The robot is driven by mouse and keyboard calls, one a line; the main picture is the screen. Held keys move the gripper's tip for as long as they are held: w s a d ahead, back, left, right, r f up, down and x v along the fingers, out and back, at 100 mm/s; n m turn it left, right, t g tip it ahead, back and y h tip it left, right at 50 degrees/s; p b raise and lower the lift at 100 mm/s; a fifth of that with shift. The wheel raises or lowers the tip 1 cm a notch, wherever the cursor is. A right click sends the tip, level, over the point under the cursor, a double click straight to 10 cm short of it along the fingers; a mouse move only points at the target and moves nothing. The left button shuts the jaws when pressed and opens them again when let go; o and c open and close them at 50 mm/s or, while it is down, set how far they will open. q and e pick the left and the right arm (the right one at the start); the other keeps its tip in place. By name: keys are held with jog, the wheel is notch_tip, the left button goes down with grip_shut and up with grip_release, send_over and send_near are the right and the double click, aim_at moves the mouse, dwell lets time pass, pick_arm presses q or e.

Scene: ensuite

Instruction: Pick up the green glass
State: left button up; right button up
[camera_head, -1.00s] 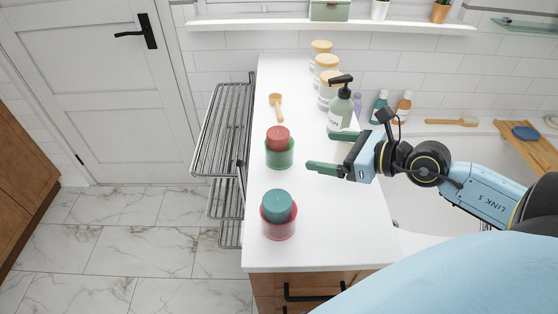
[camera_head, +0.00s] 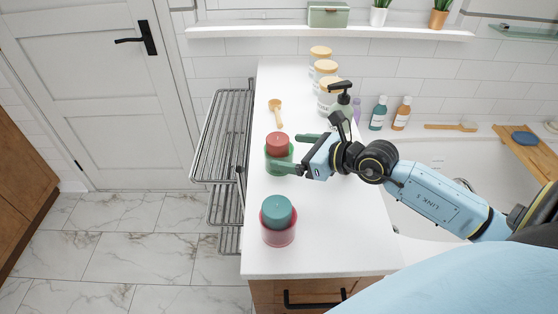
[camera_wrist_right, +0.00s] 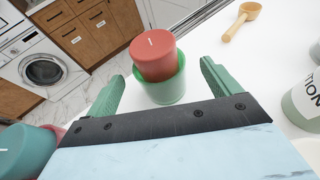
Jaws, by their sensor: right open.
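The green glass (camera_head: 270,163) stands upright on the white counter with a red candle (camera_head: 278,143) in it. In the right wrist view the green glass (camera_wrist_right: 163,92) is ahead of my fingers, with the red candle (camera_wrist_right: 153,55) rising above its rim. My right gripper (camera_head: 296,153) is open at the glass's right side. In the wrist view its green fingers (camera_wrist_right: 163,88) point toward the glass, one on each side, with gaps to it. Part of the glass is hidden behind a finger in the head view. My left gripper is not in view.
A pink glass (camera_head: 278,234) with a teal candle (camera_head: 277,209) stands nearer on the counter (camera_head: 320,250). A wooden scoop (camera_head: 276,112), a soap bottle (camera_head: 343,100) and lidded jars (camera_head: 325,70) stand behind. A wire rack (camera_head: 222,140) borders the counter's left side.

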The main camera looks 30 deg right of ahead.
jog(key=shift+x, duration=2.15)
jog(key=shift+a+r, duration=0.1)
jog(key=shift+r, duration=0.05)
jog(key=shift+c, duration=0.4)
jog(key=c, duration=1)
jog(key=shift+r, duration=0.1)
jog(key=shift+c, duration=0.2)
